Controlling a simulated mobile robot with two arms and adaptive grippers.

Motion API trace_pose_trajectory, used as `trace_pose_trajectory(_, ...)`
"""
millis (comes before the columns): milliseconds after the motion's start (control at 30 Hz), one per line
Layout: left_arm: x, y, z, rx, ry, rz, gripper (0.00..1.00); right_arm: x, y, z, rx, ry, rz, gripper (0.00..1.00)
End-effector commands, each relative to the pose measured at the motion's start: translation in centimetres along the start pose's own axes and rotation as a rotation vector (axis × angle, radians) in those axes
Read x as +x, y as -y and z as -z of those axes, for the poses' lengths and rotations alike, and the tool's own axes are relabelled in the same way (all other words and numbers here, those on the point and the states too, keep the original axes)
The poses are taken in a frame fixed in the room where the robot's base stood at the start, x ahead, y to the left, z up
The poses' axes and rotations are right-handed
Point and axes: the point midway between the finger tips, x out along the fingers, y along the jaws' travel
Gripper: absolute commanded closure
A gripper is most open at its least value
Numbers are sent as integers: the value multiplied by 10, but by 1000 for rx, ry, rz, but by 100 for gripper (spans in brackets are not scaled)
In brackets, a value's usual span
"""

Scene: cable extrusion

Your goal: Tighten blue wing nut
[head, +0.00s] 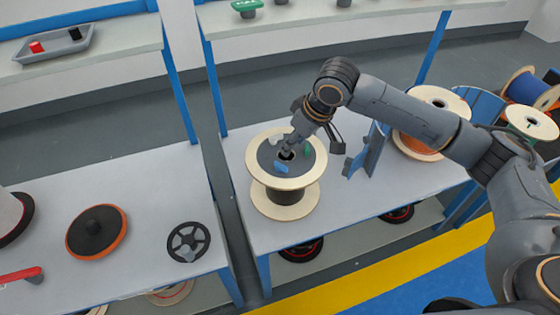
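A wooden spool (262,165) with a dark disc (268,154) on its top stands upright on the right table. A small blue piece (281,167), which looks like the blue wing nut, lies on the front of the disc near its dark centre hole. A green piece (307,150) and a pale grey piece (275,139) are also on the disc. My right gripper (290,146) reaches down over the disc, just behind the blue piece. Its fingertips are small and partly overlap the disc, so its opening and any contact are unclear. My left gripper is out of view.
A blue bracket (368,152) and another wooden spool (428,118) stand right of the spool. The left table holds an orange-rimmed disc (97,230), a black handwheel (188,242) and a red-handled tool (22,275). A gap separates the two tables.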

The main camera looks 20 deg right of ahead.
Motion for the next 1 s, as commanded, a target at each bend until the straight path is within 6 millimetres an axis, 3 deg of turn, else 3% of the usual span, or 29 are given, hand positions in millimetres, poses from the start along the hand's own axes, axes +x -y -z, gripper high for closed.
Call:
trace_pose_trajectory(300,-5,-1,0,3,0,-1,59,68,1,0,-1,2,1,59)
trace_pose_trajectory(500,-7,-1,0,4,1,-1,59,102,1,0,-1,1,0,59)
trace_pose_trajectory(700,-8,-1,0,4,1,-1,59,118,0,0,-2,-1,-1,59)
trace_pose_trajectory(1000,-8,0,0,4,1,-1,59,120,0,0,-3,-2,-1,59)
